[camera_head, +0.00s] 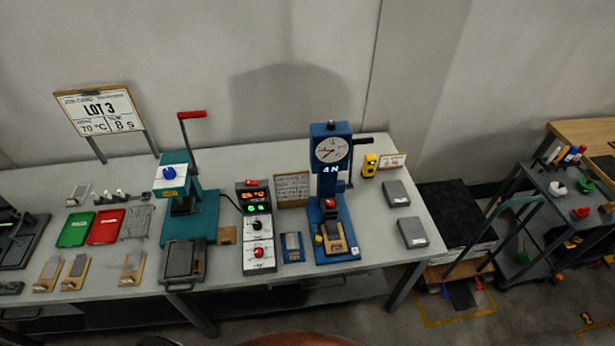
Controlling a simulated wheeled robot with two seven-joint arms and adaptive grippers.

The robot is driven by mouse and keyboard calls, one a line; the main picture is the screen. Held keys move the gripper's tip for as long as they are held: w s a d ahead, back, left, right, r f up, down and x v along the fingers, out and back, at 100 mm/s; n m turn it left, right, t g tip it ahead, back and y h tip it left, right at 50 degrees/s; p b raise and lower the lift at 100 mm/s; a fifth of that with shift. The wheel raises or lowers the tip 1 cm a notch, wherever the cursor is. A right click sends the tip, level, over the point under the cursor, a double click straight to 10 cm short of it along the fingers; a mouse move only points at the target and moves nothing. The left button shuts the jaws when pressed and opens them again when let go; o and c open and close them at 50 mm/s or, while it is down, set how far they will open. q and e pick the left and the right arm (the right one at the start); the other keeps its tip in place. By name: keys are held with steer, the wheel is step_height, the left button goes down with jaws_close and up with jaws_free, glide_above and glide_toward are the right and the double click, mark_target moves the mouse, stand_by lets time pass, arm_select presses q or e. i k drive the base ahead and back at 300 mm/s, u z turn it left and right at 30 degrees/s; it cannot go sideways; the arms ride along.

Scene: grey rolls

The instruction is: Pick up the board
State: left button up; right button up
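Several small wooden boards with grey pieces on them lie near the front left of the grey table: one board (45,284), a second board (73,283) beside it, and a third board (131,279) further right. Another wooden piece with a dark top (336,245) sits at the base of the blue press (329,185), under its dial. I cannot tell which board the task means. Neither of my grippers is in view.
The table (372,215) also holds a green tray (75,230), a red tray (106,227), a teal press (190,205) with a red handle, a control box (258,232) and two grey blocks (396,194) at the right. A dark cart (560,200) stands on the floor further right.

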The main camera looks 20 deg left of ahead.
mark_target(333, 237)
steer(key=k, duration=1.3)
steer(key=z, duration=0.6)
steer(key=i, duration=1.4)
steer(key=u, duration=0.6)
